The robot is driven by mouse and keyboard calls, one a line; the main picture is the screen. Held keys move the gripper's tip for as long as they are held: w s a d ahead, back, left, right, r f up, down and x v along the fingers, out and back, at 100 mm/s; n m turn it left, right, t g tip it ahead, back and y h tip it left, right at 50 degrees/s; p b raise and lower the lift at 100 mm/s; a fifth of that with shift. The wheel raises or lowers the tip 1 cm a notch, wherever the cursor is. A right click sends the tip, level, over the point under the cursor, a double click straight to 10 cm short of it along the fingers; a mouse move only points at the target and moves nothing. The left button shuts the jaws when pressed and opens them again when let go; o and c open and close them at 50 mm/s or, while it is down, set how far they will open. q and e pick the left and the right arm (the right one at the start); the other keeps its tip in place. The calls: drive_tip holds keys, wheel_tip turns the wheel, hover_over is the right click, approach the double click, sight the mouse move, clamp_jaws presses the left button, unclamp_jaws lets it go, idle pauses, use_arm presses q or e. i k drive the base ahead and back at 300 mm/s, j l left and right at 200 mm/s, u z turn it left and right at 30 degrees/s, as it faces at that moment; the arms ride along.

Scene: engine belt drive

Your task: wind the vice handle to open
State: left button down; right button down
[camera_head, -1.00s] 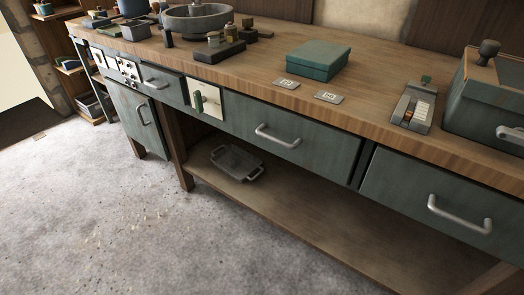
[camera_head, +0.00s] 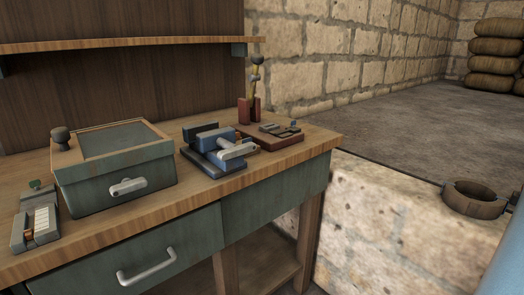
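A blue and dark grey vice (camera_head: 212,148) sits on the wooden workbench (camera_head: 185,195), near its right end. A pale grey bar (camera_head: 238,150), which looks like the vice handle, is on the vice's front right side. How far the jaws stand apart is too small to tell. Neither of my grippers is in view, and nothing is seen touching the vice.
A green box (camera_head: 118,178) with a handle stands left of the vice. A small grey device (camera_head: 36,222) is at far left. A red stand (camera_head: 250,110) and a red tray (camera_head: 280,134) are behind and right. A round brown, ring-shaped vessel (camera_head: 474,200) is on the stone ledge.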

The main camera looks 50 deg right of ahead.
sight(234, 151)
drive_tip(key=l+z, duration=0.15)
drive_tip(key=z, duration=1.3)
drive_tip(key=i+j+u, duration=0.2)
drive_tip(key=j+u, duration=0.15)
